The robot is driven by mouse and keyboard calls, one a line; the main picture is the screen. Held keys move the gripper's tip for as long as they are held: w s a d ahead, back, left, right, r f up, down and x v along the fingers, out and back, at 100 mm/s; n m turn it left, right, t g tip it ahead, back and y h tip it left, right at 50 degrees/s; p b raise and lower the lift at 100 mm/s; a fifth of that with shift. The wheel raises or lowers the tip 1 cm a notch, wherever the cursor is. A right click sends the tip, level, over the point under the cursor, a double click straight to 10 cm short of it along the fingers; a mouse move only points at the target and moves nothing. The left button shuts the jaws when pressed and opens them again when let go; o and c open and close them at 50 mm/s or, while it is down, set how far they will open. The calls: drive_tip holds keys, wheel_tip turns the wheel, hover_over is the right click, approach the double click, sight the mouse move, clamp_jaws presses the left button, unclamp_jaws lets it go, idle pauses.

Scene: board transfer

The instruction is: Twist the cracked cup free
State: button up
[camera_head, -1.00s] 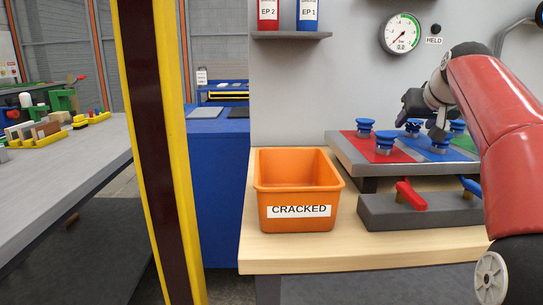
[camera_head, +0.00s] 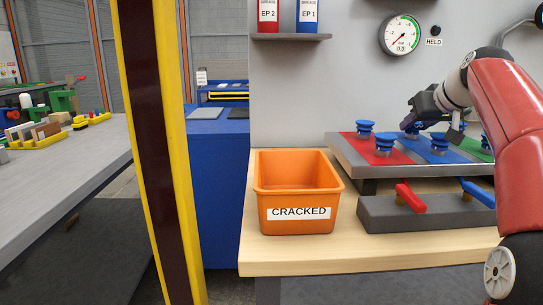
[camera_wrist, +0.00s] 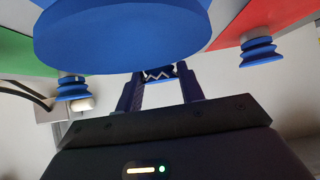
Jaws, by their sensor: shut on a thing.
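Several blue suction cups stand on a board with red, blue and green fields. My gripper (camera_head: 411,122) reaches in from the right at the rear of the blue field (camera_head: 420,152). It is shut on a blue cup (camera_head: 411,134) there. In the wrist view, my gripper (camera_wrist: 160,84) has its two dark fingers on either side of this cup (camera_wrist: 158,73), which bears a white zigzag mark. A large blue cup (camera_wrist: 125,35) fills the near upper part of that view. I cannot tell whether the held cup is still seated.
An orange bin (camera_head: 299,214) labelled CRACKED stands on the wooden bench, left of the board. A grey block with a red lever (camera_head: 410,197) and a blue lever (camera_head: 477,192) lies before the board. A yellow-and-black post (camera_head: 150,150) stands left. The gauge (camera_head: 401,35) reads 0.0.

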drive_tip(key=shift+d+n+y+p, duration=0.1)
drive_tip(key=shift+n+y+p, duration=0.2)
drive_tip(key=shift+n+y, duration=0.6)
drive_tip(key=shift+d+r+n, duration=0.1)
drive_tip(key=shift+n, duration=0.2)
drive_tip(key=shift+w+d+n+g+y+p, duration=0.15)
drive_tip(key=shift+n+g+y+p, duration=0.55)
drive_tip(key=shift+n+y+p, duration=0.7)
drive_tip(key=o, duration=1.1)
